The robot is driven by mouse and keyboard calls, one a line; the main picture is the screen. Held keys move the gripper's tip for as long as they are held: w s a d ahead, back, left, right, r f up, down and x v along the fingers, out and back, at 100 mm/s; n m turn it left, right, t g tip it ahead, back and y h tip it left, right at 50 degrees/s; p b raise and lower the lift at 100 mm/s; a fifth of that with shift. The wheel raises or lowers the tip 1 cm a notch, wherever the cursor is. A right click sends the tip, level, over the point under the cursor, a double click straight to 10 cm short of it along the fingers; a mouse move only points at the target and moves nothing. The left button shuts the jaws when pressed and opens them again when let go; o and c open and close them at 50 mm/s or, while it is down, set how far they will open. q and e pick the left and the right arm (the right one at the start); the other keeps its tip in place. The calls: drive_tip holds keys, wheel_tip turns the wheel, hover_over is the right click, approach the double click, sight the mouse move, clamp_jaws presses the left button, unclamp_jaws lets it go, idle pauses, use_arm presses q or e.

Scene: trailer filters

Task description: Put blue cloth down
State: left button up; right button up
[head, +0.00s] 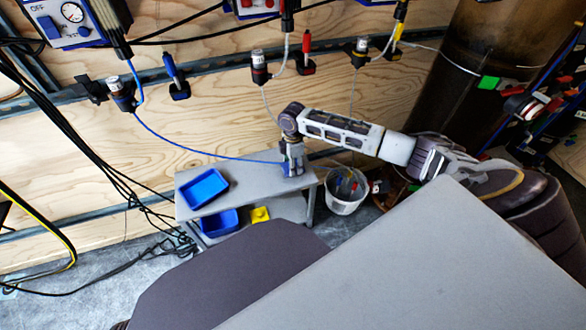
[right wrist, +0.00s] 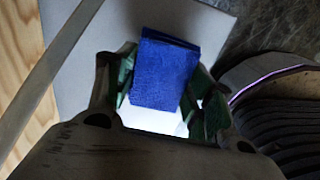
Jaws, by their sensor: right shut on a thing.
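The blue cloth (right wrist: 165,75) is a folded, flat blue rectangle in the right wrist view. My right gripper (right wrist: 163,95) is shut on it, with a green-padded finger on each side. In the head view my right gripper (head: 292,170) points down over the right end of the grey bench (head: 262,178). Only a small bit of blue shows at its fingers there. I cannot tell whether the cloth touches the bench top. My left gripper is in neither view.
A blue tray (head: 205,188) sits on the left of the bench. Another blue tray (head: 220,222) and a yellow item (head: 260,214) are on the lower level. A white bucket (head: 346,192) with tools stands right of the bench. A blue hose (head: 190,147) runs to near my right gripper.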

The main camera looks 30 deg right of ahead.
drive_tip(key=shift+f+p, duration=0.35)
drive_tip(key=shift+f, duration=0.45)
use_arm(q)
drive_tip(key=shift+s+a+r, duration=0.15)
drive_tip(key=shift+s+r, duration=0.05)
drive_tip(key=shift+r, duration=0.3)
use_arm(e)
drive_tip(key=shift+f, duration=0.3)
drive_tip(key=o, duration=0.7)
drive_tip(key=shift+f, duration=0.1)
drive_tip(key=shift+o, duration=1)
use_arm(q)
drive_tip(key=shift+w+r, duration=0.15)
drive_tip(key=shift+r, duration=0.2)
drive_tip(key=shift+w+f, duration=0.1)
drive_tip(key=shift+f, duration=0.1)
